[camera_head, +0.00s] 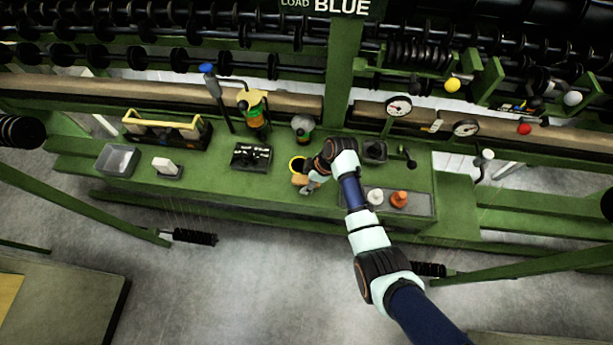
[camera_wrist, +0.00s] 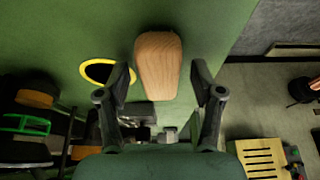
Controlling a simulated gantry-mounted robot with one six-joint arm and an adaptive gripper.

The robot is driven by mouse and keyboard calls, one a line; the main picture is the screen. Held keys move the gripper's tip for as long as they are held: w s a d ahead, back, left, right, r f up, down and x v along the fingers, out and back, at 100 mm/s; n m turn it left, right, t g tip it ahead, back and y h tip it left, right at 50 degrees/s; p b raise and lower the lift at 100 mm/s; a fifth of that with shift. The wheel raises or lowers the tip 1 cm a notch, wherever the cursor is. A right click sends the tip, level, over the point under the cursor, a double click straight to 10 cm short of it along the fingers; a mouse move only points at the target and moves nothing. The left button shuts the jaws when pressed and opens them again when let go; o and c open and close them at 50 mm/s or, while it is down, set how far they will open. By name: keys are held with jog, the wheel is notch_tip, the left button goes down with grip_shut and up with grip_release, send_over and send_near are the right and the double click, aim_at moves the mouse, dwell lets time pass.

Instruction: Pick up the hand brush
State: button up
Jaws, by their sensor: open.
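The hand brush (camera_wrist: 158,65) shows as a rounded, light-brown wooden piece in the upper middle of the wrist view. Its bristles cannot be made out. In the head view a small brown part of the brush (camera_head: 299,179) shows just left of my gripper (camera_head: 309,187), on the green bench. In the wrist view my gripper (camera_wrist: 161,76) is open, with one finger to each side of the wood. A gap shows on both sides, wider on the right. Whether the wood is level with the fingertips or below them is hard to tell.
A yellow-rimmed black round thing (camera_head: 297,164) stands close behind the brush; it also shows left of the brush in the wrist view (camera_wrist: 98,72). A black box (camera_head: 251,157) stands to the left. A tray (camera_head: 419,204) with a white and an orange piece lies to the right.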

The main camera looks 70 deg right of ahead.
aim_at(307, 180)
jog(key=c, duration=1.2)
jog(key=shift+r, duration=0.1)
jog(key=shift+c, duration=0.2)
notch_tip(307, 180, up, 20)
jog(key=p, duration=0.5)
